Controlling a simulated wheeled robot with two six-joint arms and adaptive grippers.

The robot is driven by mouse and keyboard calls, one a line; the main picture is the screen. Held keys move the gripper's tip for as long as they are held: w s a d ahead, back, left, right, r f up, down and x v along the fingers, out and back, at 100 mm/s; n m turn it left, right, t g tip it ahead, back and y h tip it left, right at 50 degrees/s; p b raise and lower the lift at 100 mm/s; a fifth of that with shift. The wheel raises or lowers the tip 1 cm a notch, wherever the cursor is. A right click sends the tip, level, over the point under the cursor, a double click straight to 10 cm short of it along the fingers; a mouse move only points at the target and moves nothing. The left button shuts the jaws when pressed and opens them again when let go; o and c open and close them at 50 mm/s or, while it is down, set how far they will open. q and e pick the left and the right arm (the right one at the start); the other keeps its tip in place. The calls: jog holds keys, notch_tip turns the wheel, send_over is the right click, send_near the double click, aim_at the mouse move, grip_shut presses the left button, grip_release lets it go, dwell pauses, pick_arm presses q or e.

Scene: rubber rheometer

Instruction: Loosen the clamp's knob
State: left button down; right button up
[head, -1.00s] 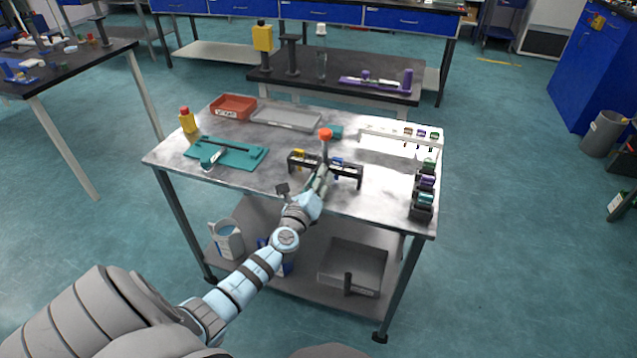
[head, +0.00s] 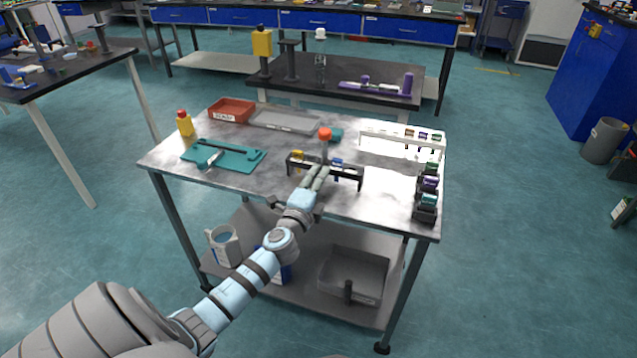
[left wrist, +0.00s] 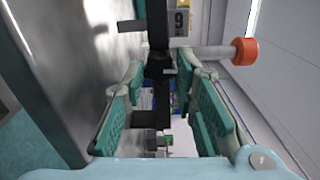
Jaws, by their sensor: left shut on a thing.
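The orange knob (head: 325,133) sits at the top of a grey stem that rises above a low black frame (head: 347,179) on the metal table. In the left wrist view the knob (left wrist: 245,50) is at the upper right, on its pale stem. My left gripper (head: 319,172) is at the front middle of the frame, below the knob and apart from it. In the wrist view its teal-padded fingers lie on both sides of a black bar of the frame (left wrist: 158,66), and it is shut on this frame. The exact contact is hidden by the fingers. My right gripper is out of view.
A teal board (head: 235,158) lies at the left, and a yellow bottle (head: 185,125) stands behind it. A red tray (head: 231,111) and a grey tray (head: 286,119) are at the back. A white rack (head: 385,140) and several dark holders (head: 427,197) stand at the right.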

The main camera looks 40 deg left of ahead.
pick_arm(q)
jog(key=shift+n, duration=0.4)
jog(key=c, duration=1.3)
grip_release()
jog(key=v, duration=1.2)
